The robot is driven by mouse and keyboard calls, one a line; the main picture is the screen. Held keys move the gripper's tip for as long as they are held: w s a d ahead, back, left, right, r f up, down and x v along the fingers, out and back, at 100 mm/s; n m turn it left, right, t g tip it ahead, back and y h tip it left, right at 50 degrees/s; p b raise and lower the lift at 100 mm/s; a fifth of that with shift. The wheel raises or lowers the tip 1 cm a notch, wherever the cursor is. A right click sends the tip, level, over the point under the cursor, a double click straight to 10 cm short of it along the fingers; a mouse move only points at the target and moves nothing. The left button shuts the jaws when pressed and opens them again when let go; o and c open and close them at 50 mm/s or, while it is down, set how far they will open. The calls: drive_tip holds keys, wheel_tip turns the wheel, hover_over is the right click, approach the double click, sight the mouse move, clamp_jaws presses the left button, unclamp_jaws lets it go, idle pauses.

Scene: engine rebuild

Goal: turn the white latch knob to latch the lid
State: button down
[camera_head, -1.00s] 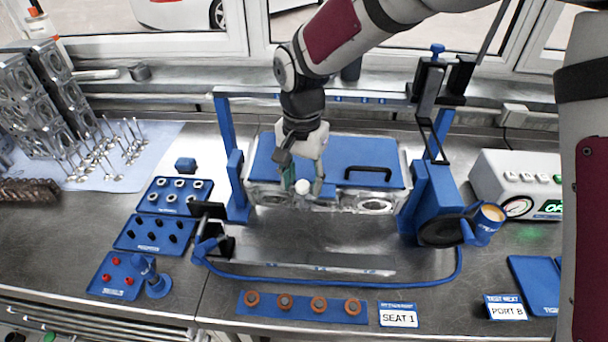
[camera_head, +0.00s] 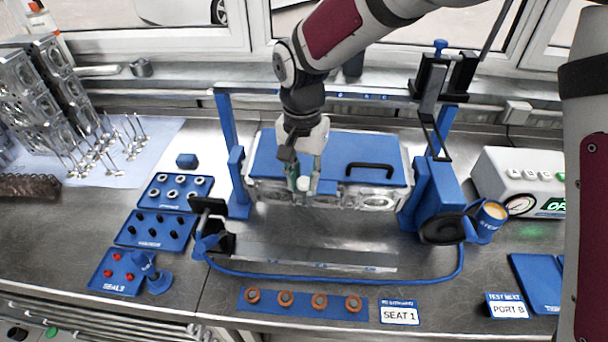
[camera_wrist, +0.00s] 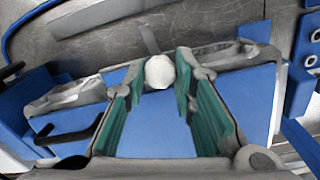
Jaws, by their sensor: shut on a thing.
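The white latch knob (camera_head: 304,184) is at the front edge of the blue lid (camera_head: 340,152), left of its middle. It also shows as a round white knob in the wrist view (camera_wrist: 160,72). My gripper (camera_head: 304,180) reaches down from above and is shut on the knob. In the wrist view its green-padded fingers (camera_wrist: 161,78) stand on either side of the knob. The lid lies flat on the silver engine head, with a black handle (camera_head: 369,167) on its right half. The knob's turn angle cannot be told.
A blue frame (camera_head: 226,125) stands around the head, with a black clamp (camera_head: 440,80) at its right. Trays of small parts (camera_head: 150,230) lie to the left. A blue strip with brown rings (camera_head: 328,306) lies in front. A gauge box (camera_head: 520,180) stands at the right.

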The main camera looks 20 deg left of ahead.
drive_tip(key=n+b, duration=0.1)
drive_tip(key=n, duration=0.8)
drive_tip(key=shift+a+t+h+b, duration=0.1)
drive_tip(key=shift+t+h+b, duration=0.3)
drive_tip(key=n+b, duration=0.1)
drive_tip(key=n, duration=0.3)
drive_tip(key=shift+s+n+t+b, duration=0.15)
drive_tip(key=shift+n+t+b, duration=0.2)
drive_tip(key=shift+n, duration=1.45)
drive_tip(key=c, duration=1.3)
unclamp_jaws()
drive_tip(key=shift+c, duration=0.2)
